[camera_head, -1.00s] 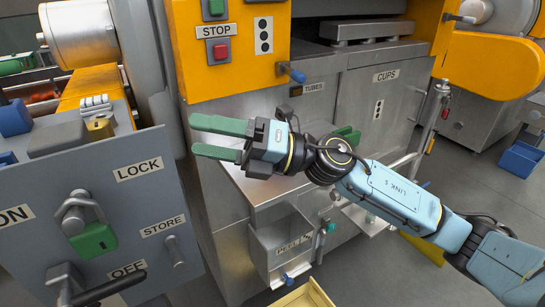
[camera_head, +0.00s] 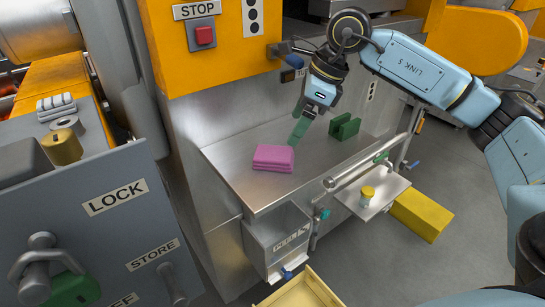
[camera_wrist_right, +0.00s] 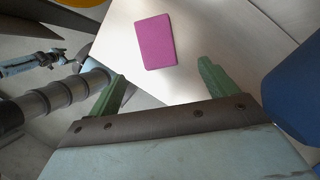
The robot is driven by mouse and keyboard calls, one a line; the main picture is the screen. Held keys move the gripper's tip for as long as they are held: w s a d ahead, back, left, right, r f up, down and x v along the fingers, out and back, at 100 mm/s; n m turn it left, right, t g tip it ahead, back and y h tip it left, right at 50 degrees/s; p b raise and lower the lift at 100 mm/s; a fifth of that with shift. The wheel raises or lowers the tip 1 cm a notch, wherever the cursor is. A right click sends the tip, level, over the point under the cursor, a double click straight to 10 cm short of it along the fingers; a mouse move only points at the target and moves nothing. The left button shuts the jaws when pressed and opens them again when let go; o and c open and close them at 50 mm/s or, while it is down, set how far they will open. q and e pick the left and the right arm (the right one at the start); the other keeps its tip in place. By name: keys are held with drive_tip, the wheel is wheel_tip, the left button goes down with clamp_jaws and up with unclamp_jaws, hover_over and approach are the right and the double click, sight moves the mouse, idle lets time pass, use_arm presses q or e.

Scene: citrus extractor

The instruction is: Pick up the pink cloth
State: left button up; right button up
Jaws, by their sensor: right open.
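The pink cloth (camera_head: 273,158) lies folded in a small stack on the metal shelf (camera_head: 226,158) of the machine. It also shows in the right wrist view (camera_wrist_right: 154,42), flat on the pale surface, ahead of the fingers. My right gripper (camera_head: 301,131) points down above the shelf, just right of the cloth and apart from it. Its two green fingers stand apart with nothing between them in the right wrist view (camera_wrist_right: 160,82). My left gripper is in neither view.
A green block with a slot (camera_head: 344,127) stands on the shelf to the right. A steel rail (camera_head: 365,168) runs along the shelf's right side. A grey bin (camera_head: 280,240) hangs below. A panel with a padlock (camera_head: 100,215) stands at left.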

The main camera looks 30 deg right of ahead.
sight(278, 153)
drive_tip(key=x, duration=0.9)
drive_tip(key=shift+a, duration=0.25)
drive_tip(key=shift+r, duration=0.1)
drive_tip(key=shift+c, duration=0.5)
drive_tip(key=c, duration=1.1)
drive_tip(key=shift+r, duration=0.1)
